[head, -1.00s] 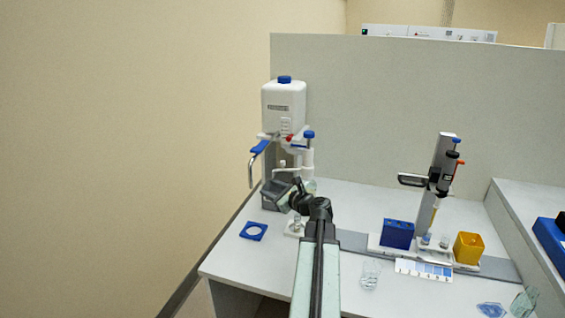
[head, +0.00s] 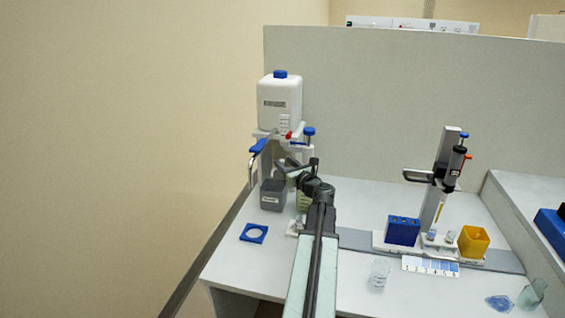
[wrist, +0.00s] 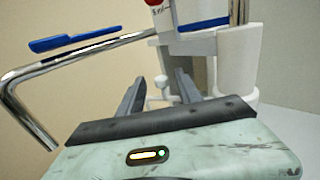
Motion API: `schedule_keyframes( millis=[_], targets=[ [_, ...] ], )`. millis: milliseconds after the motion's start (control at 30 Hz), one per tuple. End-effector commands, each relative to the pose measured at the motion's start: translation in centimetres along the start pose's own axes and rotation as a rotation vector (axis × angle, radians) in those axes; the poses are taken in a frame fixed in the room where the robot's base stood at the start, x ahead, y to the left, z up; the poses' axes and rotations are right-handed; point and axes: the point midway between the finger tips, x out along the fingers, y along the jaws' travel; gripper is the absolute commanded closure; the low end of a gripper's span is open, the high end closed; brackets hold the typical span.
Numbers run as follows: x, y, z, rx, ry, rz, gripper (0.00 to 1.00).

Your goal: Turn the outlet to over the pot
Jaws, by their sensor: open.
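The outlet is a bent metal tube (head: 251,172) with a blue lever (head: 258,147) on it, on the left of the white dispenser bottle (head: 279,102). In the wrist view the outlet tube (wrist: 25,108) runs left from the dispenser and bends down, the blue lever (wrist: 75,39) above it. A grey pot-like container (head: 272,196) with a label stands on the bench below the dispenser; I cannot tell if it is the pot. My gripper (wrist: 160,90) is open and empty, facing the dispenser, with the tube to its left and apart from the fingers. In the head view my arm partly hides the dispenser's base.
A clear beaker (head: 379,274), a blue block (head: 402,231), a yellow container (head: 473,241) and a pipette stand (head: 437,195) are to the right. A partition (head: 400,100) stands behind.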

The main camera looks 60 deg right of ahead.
Motion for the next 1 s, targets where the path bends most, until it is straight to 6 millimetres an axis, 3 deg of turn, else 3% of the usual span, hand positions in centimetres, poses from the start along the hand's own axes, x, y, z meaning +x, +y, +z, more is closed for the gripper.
schedule_keyframes(
  millis=[33,133,367,400,533,567,1000],
  targets=[
    [1.2,-0.2,0.0,0.0,0.0,0.001,0.59],
    [2.4,-0.3,0.0,-0.001,0.0,-0.002,0.59],
    [2.5,-0.3,0.0,-0.001,0.0,-0.004,0.59],
    [2.5,-0.3,0.0,-0.001,0.0,-0.004,0.62],
    [2.5,-0.4,0.0,-0.001,0.0,-0.004,0.98],
    [2.5,-0.4,0.0,-0.001,0.0,-0.005,1.0],
    [2.4,-0.5,0.0,-0.001,0.0,-0.007,1.0]
  ],
)
